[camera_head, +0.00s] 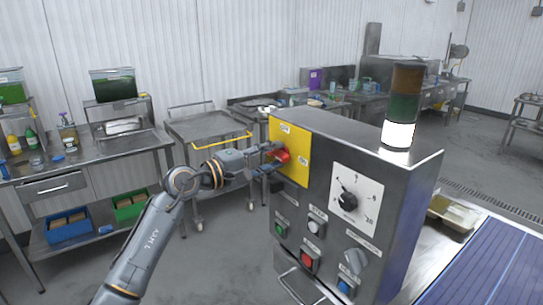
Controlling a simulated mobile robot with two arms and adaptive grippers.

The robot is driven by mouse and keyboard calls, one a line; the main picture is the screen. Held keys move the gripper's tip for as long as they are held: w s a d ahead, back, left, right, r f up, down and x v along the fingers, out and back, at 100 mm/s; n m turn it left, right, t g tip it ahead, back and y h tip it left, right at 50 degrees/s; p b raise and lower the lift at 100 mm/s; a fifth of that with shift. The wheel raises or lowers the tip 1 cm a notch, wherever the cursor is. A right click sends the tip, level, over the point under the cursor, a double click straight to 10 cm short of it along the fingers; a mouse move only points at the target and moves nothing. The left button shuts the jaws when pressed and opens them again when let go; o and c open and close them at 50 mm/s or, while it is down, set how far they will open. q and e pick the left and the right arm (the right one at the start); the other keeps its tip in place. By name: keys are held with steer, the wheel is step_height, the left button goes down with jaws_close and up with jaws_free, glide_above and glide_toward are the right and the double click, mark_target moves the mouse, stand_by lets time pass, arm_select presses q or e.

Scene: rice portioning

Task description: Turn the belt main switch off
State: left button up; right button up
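The belt control box (320,180) stands right of centre, a grey metal cabinet. A red rotary main switch (282,156) sits on a yellow plate (297,143) at the upper left of its front face. My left gripper (271,158) reaches in from the left, with its fingers at the red switch. The fingers partly cover the switch, and I cannot tell whether they grip it or only stand around it. My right gripper is not in view.
A signal lamp (402,108) tops the box. The blue conveyor belt (490,268) lies right. A steel cart (208,126) stands behind my arm.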

arm_select(q)
jaws_close()
